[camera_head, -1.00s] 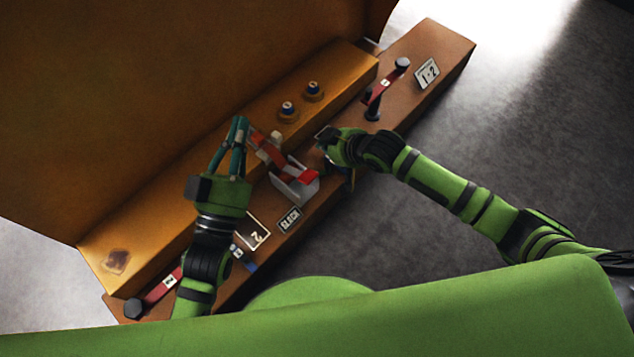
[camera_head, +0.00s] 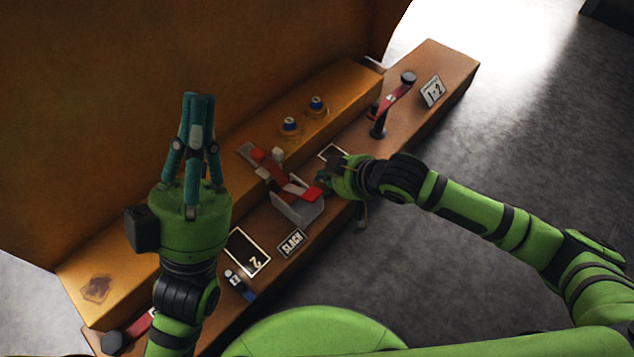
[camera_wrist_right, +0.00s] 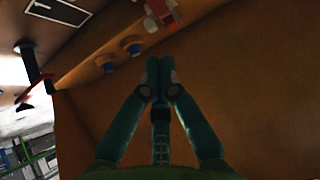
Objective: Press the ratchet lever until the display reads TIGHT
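The ratchet (camera_head: 298,208) is a grey bracket with a red-ended lever (camera_head: 307,191) and a red strap (camera_head: 268,169), on the brown ledge at the middle of the head view. The display (camera_head: 292,243) below it reads SLACK. My right gripper (camera_head: 322,178) is beside the lever's red end; I cannot tell whether they touch. In the right wrist view its fingers (camera_wrist_right: 159,64) are together with nothing visible between them. My left gripper (camera_head: 195,97) is left of the ratchet, apart from it, fingers pointing up and drawn together, empty.
Two blue-topped knobs (camera_head: 317,104) stand on the orange step behind. Another red lever (camera_head: 394,100) stands near the 1-2 plate (camera_head: 432,91) at the right. A plate marked 2 (camera_head: 248,251) lies left of the display. A large brown wall (camera_head: 130,90) rises behind.

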